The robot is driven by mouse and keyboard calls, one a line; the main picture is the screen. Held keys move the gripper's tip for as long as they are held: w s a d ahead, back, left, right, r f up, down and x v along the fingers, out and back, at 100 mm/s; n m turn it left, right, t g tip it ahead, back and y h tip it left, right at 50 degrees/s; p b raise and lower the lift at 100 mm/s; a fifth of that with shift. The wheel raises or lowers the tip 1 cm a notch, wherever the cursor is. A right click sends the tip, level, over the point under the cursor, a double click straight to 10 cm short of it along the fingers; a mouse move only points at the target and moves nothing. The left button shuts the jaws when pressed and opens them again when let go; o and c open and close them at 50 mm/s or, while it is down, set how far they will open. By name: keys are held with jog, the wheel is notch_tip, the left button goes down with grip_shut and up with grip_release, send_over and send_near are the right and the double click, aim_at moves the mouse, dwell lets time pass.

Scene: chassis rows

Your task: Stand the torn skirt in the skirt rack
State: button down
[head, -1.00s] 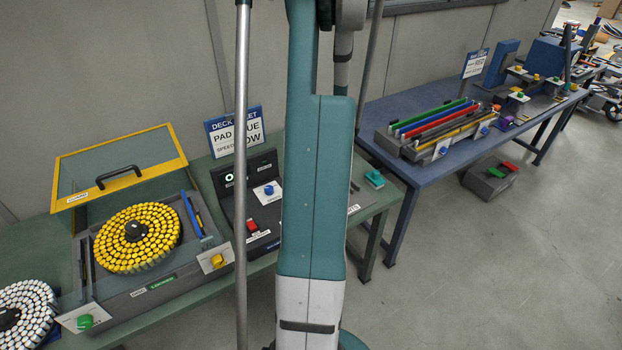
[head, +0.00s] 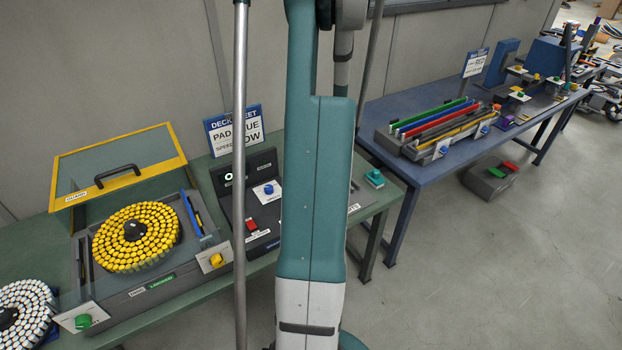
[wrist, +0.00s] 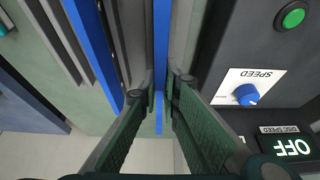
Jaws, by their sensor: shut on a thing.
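My gripper (wrist: 163,88) is shut on a long thin blue strip (wrist: 161,35) in the wrist view, and the strip stands out past the fingertips. I take it to be the skirt, but no tear can be made out. A second blue strip (wrist: 92,42) lies to the left of the held one. Grey slotted bars (wrist: 48,38) run further left; I cannot tell if they are the skirt rack. In the head view my own arm hides the gripper and the held strip.
Right of the held strip is a dark control panel with a blue speed knob (wrist: 246,95), a green button (wrist: 292,17) and an OFF display (wrist: 291,147). The head view shows a yellow-framed open lid (head: 118,165), a disc of yellow pads (head: 136,238) and a blue table (head: 440,90).

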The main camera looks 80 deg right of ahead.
jog(key=shift+f+b, duration=1.95)
jog(key=shift+f, duration=0.2)
dwell(1.4)
jog(key=c, duration=2.5)
grip_release()
jog(key=shift+r, duration=0.2)
jog(key=shift+v, duration=5.85)
